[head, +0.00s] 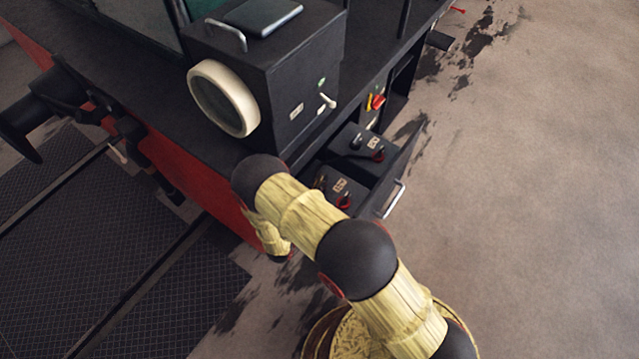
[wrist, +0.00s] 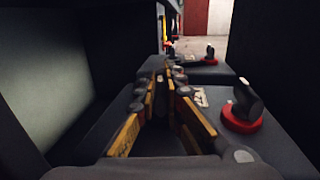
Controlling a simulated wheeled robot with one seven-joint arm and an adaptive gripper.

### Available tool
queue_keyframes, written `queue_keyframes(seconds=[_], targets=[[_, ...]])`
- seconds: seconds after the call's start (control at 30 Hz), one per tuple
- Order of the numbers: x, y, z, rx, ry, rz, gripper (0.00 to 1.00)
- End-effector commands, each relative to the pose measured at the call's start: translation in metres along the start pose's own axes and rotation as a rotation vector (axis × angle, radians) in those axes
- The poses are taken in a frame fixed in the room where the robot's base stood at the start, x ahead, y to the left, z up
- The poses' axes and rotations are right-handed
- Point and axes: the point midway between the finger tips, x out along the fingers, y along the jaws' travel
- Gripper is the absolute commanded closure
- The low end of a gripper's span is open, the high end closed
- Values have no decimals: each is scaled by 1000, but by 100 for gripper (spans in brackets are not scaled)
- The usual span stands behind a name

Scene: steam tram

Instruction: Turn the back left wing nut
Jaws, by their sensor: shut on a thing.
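Two dark battery boxes sit one behind the other in an open side compartment. In the wrist view, my gripper (wrist: 159,78) reaches over the left part of the near box (wrist: 215,100). Its yellow-padded fingers converge on a small dark piece at their tips, apparently a wing nut, mostly hidden by the fingers. A black wing nut on a red base (wrist: 243,112) stands on the near box's right side. Another red-based wing nut (wrist: 208,57) is on the far box. In the head view the red nuts (head: 343,201) show, but my arm hides the gripper.
The compartment's open flap with a metal handle (head: 393,199) stands on the right. A red and yellow switch (head: 375,102) is above the boxes. The floor to the right is clear.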

Motion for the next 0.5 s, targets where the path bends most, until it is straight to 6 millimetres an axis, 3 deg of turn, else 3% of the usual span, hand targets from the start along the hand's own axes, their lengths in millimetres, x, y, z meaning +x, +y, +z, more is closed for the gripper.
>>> queue_keyframes(seconds=[0.43, 0.47, 0.5], targets=[[0, 1, 0, 2, 1, -65, 100], [0, 1, 0, 2, 1, -65, 90], [0, 1, 0, 2, 1, -65, 88]])
